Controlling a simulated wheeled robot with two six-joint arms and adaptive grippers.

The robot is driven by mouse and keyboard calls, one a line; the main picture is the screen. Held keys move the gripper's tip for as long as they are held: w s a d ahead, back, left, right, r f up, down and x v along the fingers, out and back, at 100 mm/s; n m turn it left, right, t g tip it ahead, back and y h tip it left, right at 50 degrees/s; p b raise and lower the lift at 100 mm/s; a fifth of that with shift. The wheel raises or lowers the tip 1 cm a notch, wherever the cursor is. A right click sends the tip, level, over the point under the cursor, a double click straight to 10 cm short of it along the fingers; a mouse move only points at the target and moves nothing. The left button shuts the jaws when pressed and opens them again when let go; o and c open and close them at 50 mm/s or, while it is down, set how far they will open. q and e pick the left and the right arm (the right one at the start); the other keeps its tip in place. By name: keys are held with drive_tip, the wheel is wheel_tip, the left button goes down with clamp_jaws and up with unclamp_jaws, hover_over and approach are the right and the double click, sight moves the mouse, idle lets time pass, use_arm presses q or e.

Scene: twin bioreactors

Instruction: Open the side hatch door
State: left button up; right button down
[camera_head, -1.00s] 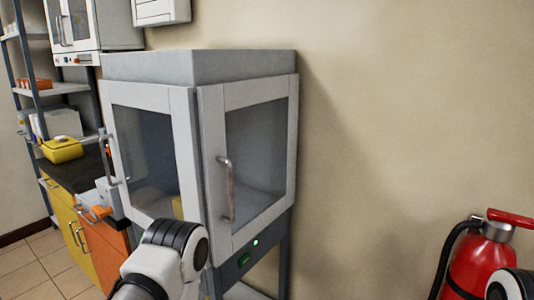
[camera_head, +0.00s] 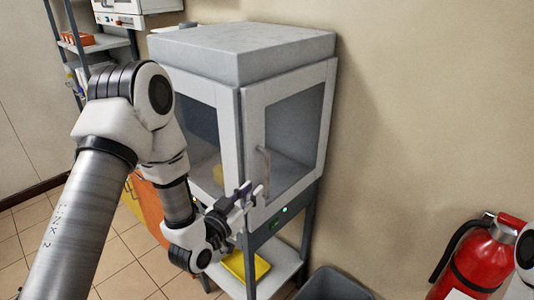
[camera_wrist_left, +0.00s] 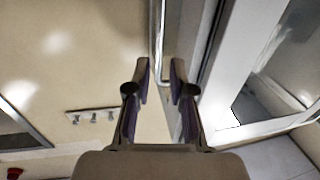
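The side hatch door (camera_head: 288,135) is the glass-paned, light-framed door on the right side of the grey-topped cabinet. It looks shut. Its upright metal handle (camera_head: 264,167) is near the door's left edge, partly hidden by my left gripper (camera_head: 250,193). In the left wrist view the gripper (camera_wrist_left: 160,70) is open, with a finger on either side of the handle bar (camera_wrist_left: 158,35). The bar reaches in line with the fingertips, and I see no finger closed on it. The door frame (camera_wrist_left: 245,75) lies to the right there. My right gripper is out of view.
The cabinet's other glass door (camera_head: 200,120) is partly behind my left arm. A yellow tray (camera_head: 245,265) sits on the shelf below. A grey bin (camera_head: 333,285) stands on the floor. A red fire extinguisher (camera_head: 480,258) is at the lower right by the wall.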

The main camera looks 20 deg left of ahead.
sight(266, 176)
use_arm(q)
drive_tip(key=w+p, duration=0.1)
drive_tip(key=w, duration=0.1)
drive_tip(key=w+d+p, duration=0.1)
drive_tip(key=w, duration=0.5)
drive_tip(key=shift+d+r+p, duration=0.1)
drive_tip(key=shift+d+p, duration=0.05)
drive_tip(key=shift+p, duration=0.25)
drive_tip(key=shift+w, duration=0.1)
clamp_jaws()
